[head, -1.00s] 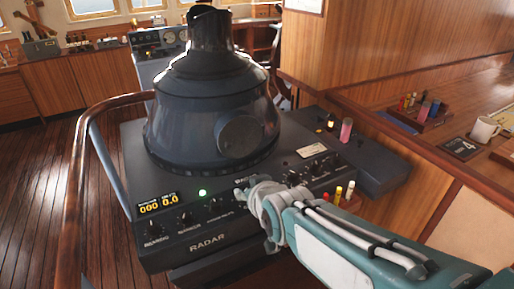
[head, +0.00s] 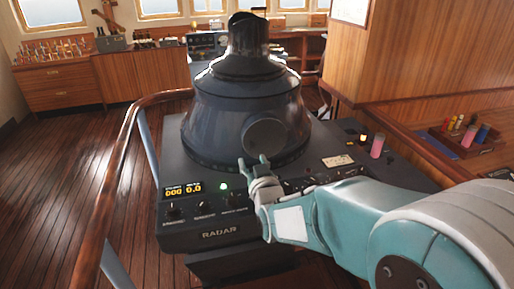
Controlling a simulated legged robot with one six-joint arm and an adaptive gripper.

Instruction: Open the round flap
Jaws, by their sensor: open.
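The round flap (head: 264,137) is a dark disc on the front right side of the dark conical radar hood (head: 212,115). It lies flat against the hood and looks closed. The hood stands on the radar console (head: 221,234), which has a lit orange display and a green light. My gripper (head: 254,161) is open and empty, with its fingers pointing up just below and slightly left of the flap. I see no clear contact with the flap. My wrist and arm cover part of the console's front knobs.
A wooden handrail (head: 104,190) curves around the left of the console. A pink cylinder (head: 377,146) stands on the console's right side. A tray of coloured markers (head: 465,133) sits on the right desk. Wooden floor is free at left.

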